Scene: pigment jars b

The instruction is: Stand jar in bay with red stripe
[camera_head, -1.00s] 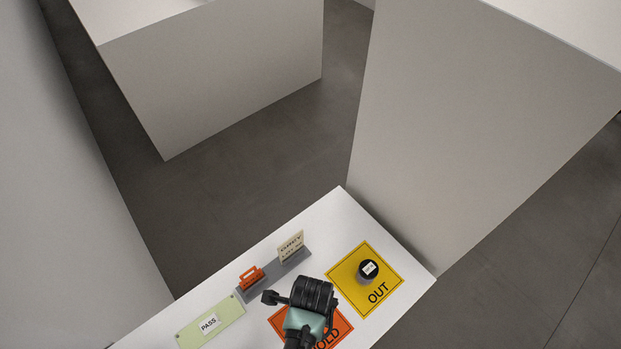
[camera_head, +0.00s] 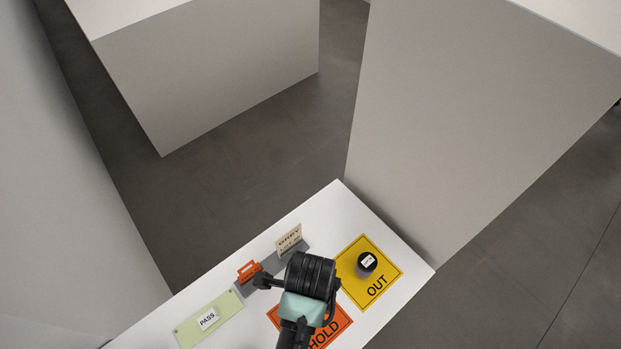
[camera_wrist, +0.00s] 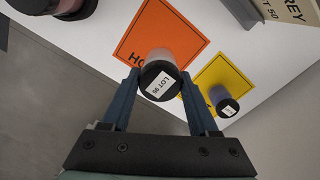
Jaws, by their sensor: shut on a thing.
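My gripper (camera_wrist: 160,84) is shut on a jar (camera_wrist: 169,52) with a greyish-pink body and a black lid labelled LOT, its number hard to read. In the wrist view the jar overlaps the orange HOLD mat (camera_wrist: 146,27); I cannot tell whether it touches it. In the head view my wrist (camera_head: 309,280) hides the held jar and the fingertips. A second black-lidded jar (camera_head: 367,263) stands upright on the yellow OUT mat (camera_head: 352,285); it also shows in the wrist view (camera_wrist: 226,104). No bay with a red stripe is recognisable.
A green PASS plate (camera_head: 185,331) lies left on the white table (camera_head: 337,200). A dark pinkish jar (camera_wrist: 70,6) is cut off at the wrist view's upper left. Large pale blocks stand beyond.

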